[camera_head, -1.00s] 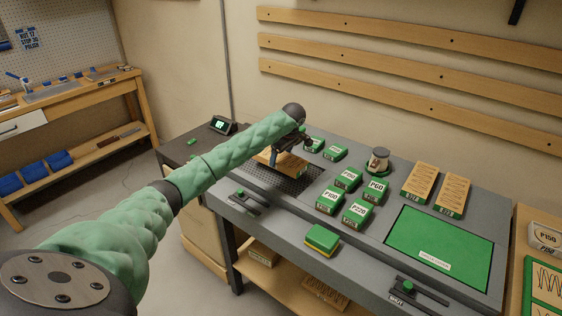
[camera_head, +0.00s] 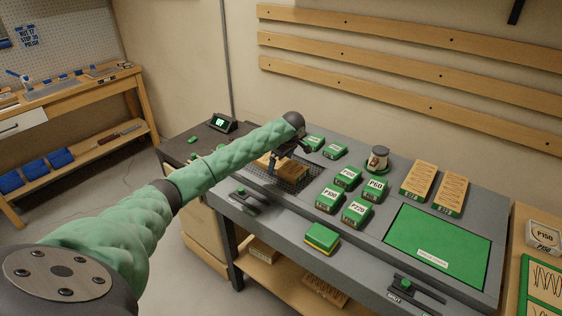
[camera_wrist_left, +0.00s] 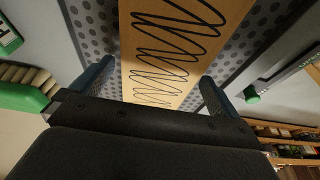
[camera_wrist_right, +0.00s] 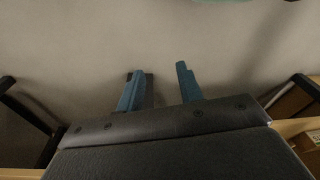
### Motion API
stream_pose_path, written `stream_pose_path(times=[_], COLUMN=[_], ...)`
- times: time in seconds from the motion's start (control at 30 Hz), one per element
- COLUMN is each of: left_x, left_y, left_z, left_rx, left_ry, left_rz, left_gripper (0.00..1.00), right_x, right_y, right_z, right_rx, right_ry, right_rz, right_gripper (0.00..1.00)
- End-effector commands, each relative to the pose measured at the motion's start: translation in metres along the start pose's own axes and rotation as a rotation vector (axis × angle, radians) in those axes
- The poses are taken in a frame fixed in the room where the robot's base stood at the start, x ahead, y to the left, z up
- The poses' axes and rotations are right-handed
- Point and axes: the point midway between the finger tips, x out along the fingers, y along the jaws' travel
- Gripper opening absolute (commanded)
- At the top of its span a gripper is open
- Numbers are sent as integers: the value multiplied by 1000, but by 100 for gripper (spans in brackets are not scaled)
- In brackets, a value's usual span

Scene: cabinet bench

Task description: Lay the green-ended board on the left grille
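A wooden board (camera_head: 292,170) lies over the perforated left grille (camera_head: 288,185) in the head view, partly behind my left gripper (camera_head: 272,163). In the left wrist view the board (camera_wrist_left: 165,50) shows black scribbled lines on its face, with the dotted grille (camera_wrist_left: 95,35) on both sides. Its green end is not clear to see. My left gripper (camera_wrist_left: 152,88) has its fingers spread on either side of the board, with narrow gaps at its edges. My right gripper (camera_wrist_right: 160,82) is open and empty, above plain floor.
Several green labelled blocks (camera_head: 347,178) stand right of the grille. A green and yellow block (camera_head: 322,238) sits at the front edge. A small display (camera_head: 222,122) stands back left.

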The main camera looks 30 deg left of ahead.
Motion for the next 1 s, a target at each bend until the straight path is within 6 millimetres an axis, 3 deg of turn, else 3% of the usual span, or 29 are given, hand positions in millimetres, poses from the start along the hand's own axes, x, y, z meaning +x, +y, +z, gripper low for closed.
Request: stream_pose_path(times=[0.27, 0.8, 1.0], left_x=[-7, -88, -112], left_y=[0, 1, 1], left_z=[0, 0, 0], left_rx=[0, 0, -1], left_ry=[0, 0, 0], left_rz=[1, 3, 1], left_gripper=[100, 100, 100], right_x=[1, -96, -118], right_y=[0, -16, -18], right_z=[0, -40, -47], right_rx=[0, 3, 2], right_ry=[-9, 2, 4], right_rz=[0, -21, -24], right_gripper=[36, 36, 36])
